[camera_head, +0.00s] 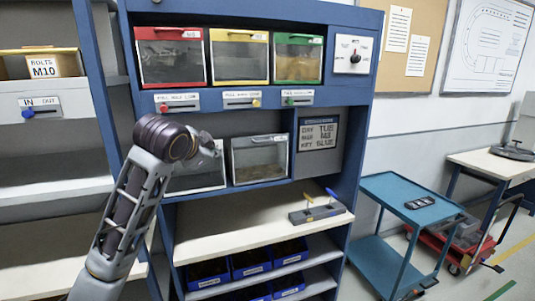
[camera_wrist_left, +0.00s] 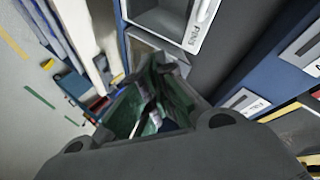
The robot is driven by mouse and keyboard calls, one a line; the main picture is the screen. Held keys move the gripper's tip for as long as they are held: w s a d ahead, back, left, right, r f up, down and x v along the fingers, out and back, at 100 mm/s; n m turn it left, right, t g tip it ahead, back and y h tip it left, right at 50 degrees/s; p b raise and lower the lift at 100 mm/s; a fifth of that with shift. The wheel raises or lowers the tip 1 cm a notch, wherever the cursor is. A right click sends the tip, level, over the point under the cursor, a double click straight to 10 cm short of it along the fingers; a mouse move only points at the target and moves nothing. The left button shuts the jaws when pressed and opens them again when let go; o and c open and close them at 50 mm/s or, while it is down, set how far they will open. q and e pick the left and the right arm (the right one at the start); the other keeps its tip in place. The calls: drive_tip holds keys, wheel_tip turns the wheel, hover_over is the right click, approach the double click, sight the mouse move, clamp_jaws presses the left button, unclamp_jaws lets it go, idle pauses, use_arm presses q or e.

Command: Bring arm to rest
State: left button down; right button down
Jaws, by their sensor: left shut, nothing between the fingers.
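My left arm rises from the lower left in the head view, in front of the blue shelf unit (camera_head: 362,80). Its wrist is bent, and my left gripper (camera_head: 212,155) points toward the shelf, partly hidden behind the wrist. In the left wrist view the gripper (camera_wrist_left: 158,75) is shut with nothing between its fingers. A clear-fronted bin (camera_wrist_left: 165,18) with a white label lies just beyond the fingertips there. I cannot tell whether the gripper touches anything. My right gripper is in neither view.
Bins with red (camera_head: 170,32), yellow (camera_head: 240,35) and green (camera_head: 299,38) rims sit above a clear bin (camera_head: 259,160). A small holder with two upright handles (camera_head: 317,213) stands on the white shelf (camera_head: 240,220). A blue cart (camera_head: 378,187) stands right; floor shows beyond it.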

use_arm(q)
drive_tip(key=s+a+f+n+g, duration=0.15)
drive_tip(key=s+f, duration=0.35)
drive_tip(key=f, duration=0.9)
drive_tip(key=s+f+n+g, duration=0.3)
drive_tip(key=s+f, duration=0.3)
drive_tip(key=f, duration=0.9)
drive_tip(key=s+a+f+n+g+y, duration=0.1)
drive_tip(key=s+a+f+n+g, duration=0.15)
drive_tip(key=s+f, duration=0.75)
drive_tip(key=s+a+f+n+g, duration=0.25)
drive_tip(key=s+f, duration=0.55)
drive_tip(key=s, duration=0.5)
wheel_tip(320, 180, down, 32)
drive_tip(key=s, duration=0.2)
drive_tip(key=s+a+f+g, duration=0.1)
drive_tip(key=s+f, duration=0.9)
drive_tip(key=s, duration=0.1)
drive_tip(key=s+a+f, duration=0.2)
drive_tip(key=s+f, duration=0.8)
drive_tip(key=s, duration=0.1)
drive_tip(key=shift+s+a+f+g, duration=0.25)
drive_tip(key=shift+s+a+g, duration=0.05)
drive_tip(key=shift+s+g, duration=0.1)
